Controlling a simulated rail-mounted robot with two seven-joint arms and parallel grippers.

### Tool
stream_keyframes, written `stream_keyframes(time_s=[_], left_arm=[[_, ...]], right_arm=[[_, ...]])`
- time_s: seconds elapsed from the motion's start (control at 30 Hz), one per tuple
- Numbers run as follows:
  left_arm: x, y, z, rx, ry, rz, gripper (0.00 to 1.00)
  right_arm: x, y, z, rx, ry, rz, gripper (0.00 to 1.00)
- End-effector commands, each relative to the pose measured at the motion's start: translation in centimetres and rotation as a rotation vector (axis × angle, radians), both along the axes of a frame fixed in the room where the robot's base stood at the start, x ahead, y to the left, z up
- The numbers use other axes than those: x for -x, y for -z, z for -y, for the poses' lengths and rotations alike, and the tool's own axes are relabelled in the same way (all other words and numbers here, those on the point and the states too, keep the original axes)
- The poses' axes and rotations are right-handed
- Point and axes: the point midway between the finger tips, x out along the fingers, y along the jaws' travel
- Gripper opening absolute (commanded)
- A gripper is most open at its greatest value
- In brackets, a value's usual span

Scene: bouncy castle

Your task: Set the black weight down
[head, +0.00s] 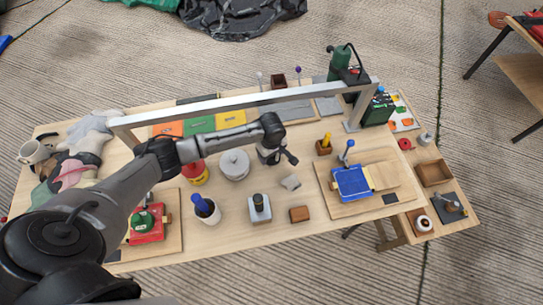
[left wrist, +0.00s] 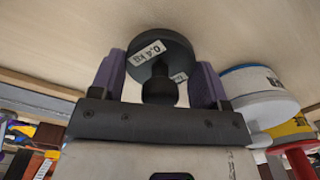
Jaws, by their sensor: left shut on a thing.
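The weight is a round dark disc with a narrower knob and a white "0,4 kg" label. In the head view the gripper largely hides the weight. I cannot tell whether the weight touches the table. My right gripper is not in view.
A small grey block (head: 290,182) and a brown block (head: 300,214) lie nearer. A metal frame (head: 230,103) spans the table behind. Bare tabletop shows right of the blocks.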

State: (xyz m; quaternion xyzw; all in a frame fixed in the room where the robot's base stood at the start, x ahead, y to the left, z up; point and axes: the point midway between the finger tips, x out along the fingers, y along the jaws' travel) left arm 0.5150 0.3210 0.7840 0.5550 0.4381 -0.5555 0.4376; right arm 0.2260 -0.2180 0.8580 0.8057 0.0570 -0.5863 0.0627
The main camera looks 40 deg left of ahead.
Motion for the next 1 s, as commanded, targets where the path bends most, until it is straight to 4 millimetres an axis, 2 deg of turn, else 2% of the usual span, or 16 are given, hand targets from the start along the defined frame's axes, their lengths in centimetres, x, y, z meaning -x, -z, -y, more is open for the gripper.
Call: stream_keyframes(time_s=[0.1, 0.5, 0.53, 0.8, 1.0], left_arm=[[-0.09, 1.22, -0.01, 0.0, -0.001, 0.002, 0.32], [-0.06, 1.47, 0.05, 0.001, 0.0, 0.002, 0.32], [-0.02, 1.57, 0.03, 0.001, 0.0, 0.001, 0.71], [-0.01, 1.57, 0.02, 0.0, 0.0, 0.001, 0.95], [-0.02, 1.54, 0.01, 0.0, 0.0, 0.001, 0.95]], right_arm=[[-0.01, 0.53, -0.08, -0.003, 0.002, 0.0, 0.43], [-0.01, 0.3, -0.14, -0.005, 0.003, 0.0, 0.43], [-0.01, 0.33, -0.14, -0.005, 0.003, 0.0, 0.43], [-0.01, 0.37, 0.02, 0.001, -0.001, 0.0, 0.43], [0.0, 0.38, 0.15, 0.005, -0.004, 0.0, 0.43]])
